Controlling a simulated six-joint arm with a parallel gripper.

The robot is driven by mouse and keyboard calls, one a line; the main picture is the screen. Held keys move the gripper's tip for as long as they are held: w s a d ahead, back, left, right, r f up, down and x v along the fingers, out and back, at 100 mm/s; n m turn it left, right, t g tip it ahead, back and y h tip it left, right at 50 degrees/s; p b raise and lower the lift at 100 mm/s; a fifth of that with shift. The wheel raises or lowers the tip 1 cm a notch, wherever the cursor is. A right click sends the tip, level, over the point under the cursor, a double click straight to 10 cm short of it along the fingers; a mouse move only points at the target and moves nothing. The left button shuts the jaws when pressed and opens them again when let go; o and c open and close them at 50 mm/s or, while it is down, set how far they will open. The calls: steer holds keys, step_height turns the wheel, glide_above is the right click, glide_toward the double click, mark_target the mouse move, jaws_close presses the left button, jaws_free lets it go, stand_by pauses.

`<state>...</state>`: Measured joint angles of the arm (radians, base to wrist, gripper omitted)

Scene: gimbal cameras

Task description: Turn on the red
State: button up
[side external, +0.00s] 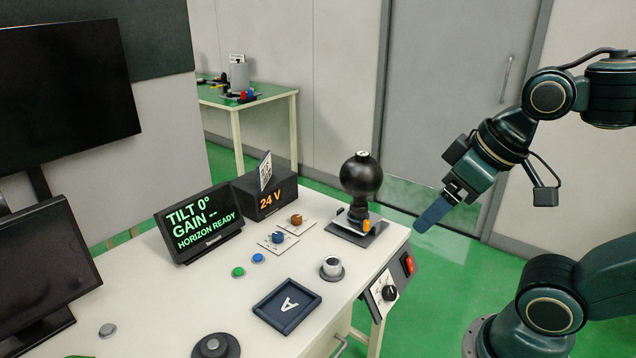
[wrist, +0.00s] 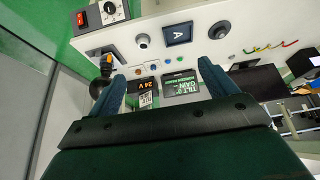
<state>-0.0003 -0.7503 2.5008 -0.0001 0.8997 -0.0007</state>
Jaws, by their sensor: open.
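A red rocker switch (side external: 408,264) sits in a dark housing on the right end of the white table. It also shows at the top left of the wrist view (wrist: 82,19), beside a white panel with a black knob (wrist: 109,10); the same knob (side external: 389,292) is below the switch in the side view. I cannot tell which way the rocker is pressed. My gripper (side external: 434,213) is above and to the right of the switch, apart from it. In the wrist view its two blue fingers (wrist: 163,68) are spread with nothing held between them.
A black ball on a gimbal stand (side external: 361,176) stands at the table's back right corner. A 24 V box (side external: 266,191), a display reading TILT 0° (side external: 200,222), small coloured buttons and a tray marked A (side external: 287,305) are on the table. Green floor is clear beyond the right end.

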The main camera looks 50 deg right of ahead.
steer(key=shift+w+d, duration=0.1)
steer(key=shift+w, duration=0.05)
steer(key=c, duration=0.7)
steer(key=shift+w+d+f+m, duration=0.1)
steer(key=shift+w+d+m, duration=0.25)
steer(key=shift+w, duration=0.2)
steer(key=c, duration=0.7)
steer(key=w+d+f+m, duration=0.1)
steer(key=w+d, duration=0.1)
steer(key=w+d+f+m+g, duration=0.1)
steer(key=w+d+m, duration=0.1)
steer(key=w+d+f+m, duration=0.1)
steer(key=w+d+m, duration=0.1)
steer(key=w+d, duration=0.1)
steer(key=shift+d+f+h, duration=0.1)
steer(key=shift+f+h, duration=0.25)
steer(key=shift+h, duration=0.05)
jaws_close()
steer(key=w+d+f+m+g, duration=0.2)
steer(key=d+f+m, duration=0.6)
steer(key=d+f, duration=0.7)
steer(key=s+d+f+m, duration=0.4)
steer(key=d+f, duration=0.4)
steer(key=d, duration=0.1)
steer(key=shift+s+d+y, duration=0.2)
steer(key=shift+s+y, duration=0.2)
